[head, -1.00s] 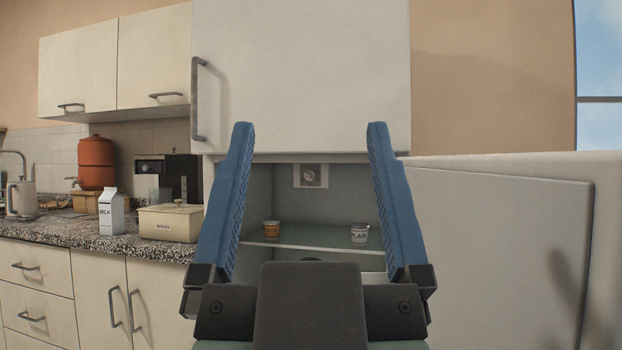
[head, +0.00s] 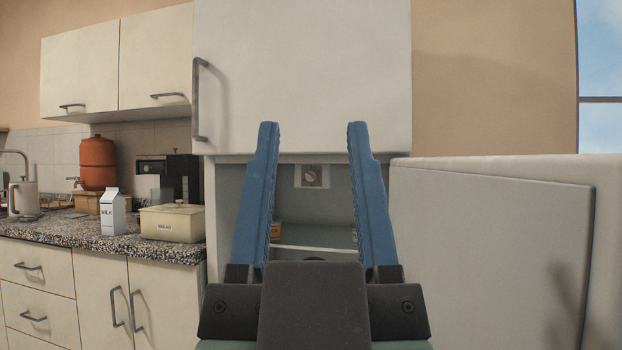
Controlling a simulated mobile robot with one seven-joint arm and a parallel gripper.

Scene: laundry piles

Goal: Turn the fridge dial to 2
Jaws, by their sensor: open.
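The fridge dial (head: 312,176) is a small round grey knob on a pale square plate at the top of the fridge's back wall. It shows between my fingers, and its numbers are too small to read. My gripper (head: 313,128) has two blue fingers, parted and empty, in front of the open fridge compartment. The dial appears beyond the fingers, and nothing is between them. The lower fridge door (head: 490,225) stands open to the right. The upper door (head: 300,70) is shut.
Inside the fridge, a shelf (head: 315,249) lies below the dial, with an orange-brown jar (head: 277,229) partly hidden by my left finger. The counter at left holds a milk carton (head: 112,212), a bread box (head: 172,222) and an orange container (head: 98,163).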

